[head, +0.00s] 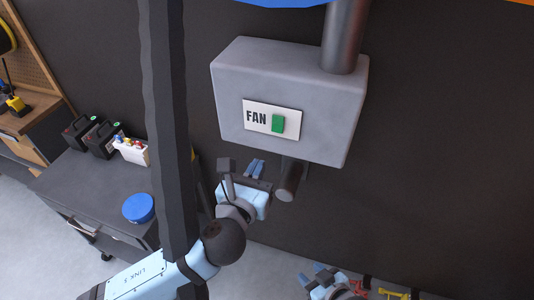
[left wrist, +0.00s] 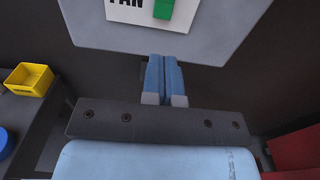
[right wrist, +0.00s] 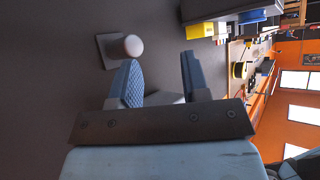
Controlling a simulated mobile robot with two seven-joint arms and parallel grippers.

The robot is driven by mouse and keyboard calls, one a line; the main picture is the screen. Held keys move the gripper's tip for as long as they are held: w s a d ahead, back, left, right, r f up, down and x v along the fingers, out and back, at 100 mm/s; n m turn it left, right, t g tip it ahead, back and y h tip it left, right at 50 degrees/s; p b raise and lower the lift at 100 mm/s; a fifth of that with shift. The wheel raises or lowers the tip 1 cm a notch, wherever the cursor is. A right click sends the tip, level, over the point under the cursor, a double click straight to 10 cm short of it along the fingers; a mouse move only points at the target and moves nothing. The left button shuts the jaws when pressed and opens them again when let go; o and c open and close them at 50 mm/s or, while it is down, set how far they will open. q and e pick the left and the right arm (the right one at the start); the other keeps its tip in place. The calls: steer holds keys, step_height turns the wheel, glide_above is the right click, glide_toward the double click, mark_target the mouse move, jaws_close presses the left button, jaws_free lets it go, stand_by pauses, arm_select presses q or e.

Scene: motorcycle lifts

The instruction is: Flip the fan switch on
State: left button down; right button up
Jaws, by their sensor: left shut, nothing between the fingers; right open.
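The green fan switch (head: 278,123) sits on a white plate marked FAN (head: 257,118), on the front of a grey wall box (head: 235,75). The switch also shows at the top of the left wrist view (left wrist: 163,8), cut off by the edge. My left gripper (head: 254,169) is just below the box, apart from the switch, its blue fingers (left wrist: 164,78) shut together and empty, pointing up toward the plate. My right gripper (head: 318,276) is low at the bottom of the head view. In the right wrist view its fingers (right wrist: 160,82) are apart with nothing held.
A dark cart (head: 90,185) at left carries batteries (head: 103,138) and a blue round lid (head: 139,208). The dark wall right of the box is clear.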

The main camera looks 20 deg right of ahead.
arm_select(q)
steer(key=v, duration=0.3)
steer(key=shift+s+a+r, duration=0.1)
steer(key=shift+s, duration=0.15)
